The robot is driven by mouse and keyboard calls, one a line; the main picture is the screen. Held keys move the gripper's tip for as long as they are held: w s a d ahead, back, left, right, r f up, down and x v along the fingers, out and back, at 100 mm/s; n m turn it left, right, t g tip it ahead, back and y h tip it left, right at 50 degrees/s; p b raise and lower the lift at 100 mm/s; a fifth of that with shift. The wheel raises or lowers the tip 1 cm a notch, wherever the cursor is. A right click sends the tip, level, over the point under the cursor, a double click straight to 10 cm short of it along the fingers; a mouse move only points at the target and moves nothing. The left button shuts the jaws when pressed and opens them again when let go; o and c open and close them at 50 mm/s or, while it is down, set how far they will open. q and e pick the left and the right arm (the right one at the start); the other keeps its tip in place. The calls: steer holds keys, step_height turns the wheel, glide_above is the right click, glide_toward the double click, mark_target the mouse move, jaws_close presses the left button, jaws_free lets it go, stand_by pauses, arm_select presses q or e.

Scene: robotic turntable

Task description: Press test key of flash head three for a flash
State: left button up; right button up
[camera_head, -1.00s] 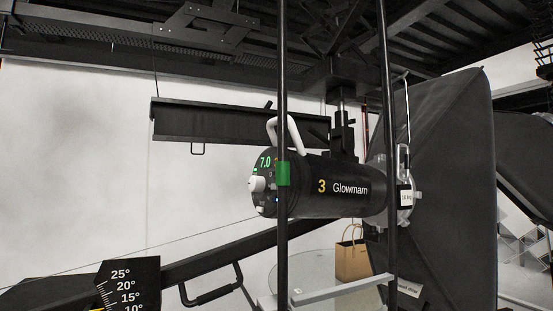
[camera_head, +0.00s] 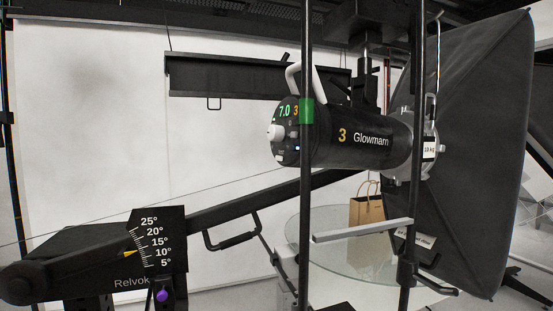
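Flash head three (camera_head: 350,150) is a black cylinder with a yellow "3" and "Glowmarn" on its side. It hangs near the middle, its back panel (camera_head: 288,128) facing left and partly toward me. The panel shows a green "7.0" display (camera_head: 284,111), a small orange "3", a white knob (camera_head: 273,132) and several small keys or lights below. Their labels are too small to read, so I cannot tell which is the test key. Neither of my grippers is in view.
A large black softbox (camera_head: 475,150) is fixed at the head's right end. Two dark poles (camera_head: 305,230) (camera_head: 416,60) stand in front. A boom with an angle scale (camera_head: 158,240) fills the lower left. A paper bag (camera_head: 366,210) stands on a round glass turntable (camera_head: 350,262).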

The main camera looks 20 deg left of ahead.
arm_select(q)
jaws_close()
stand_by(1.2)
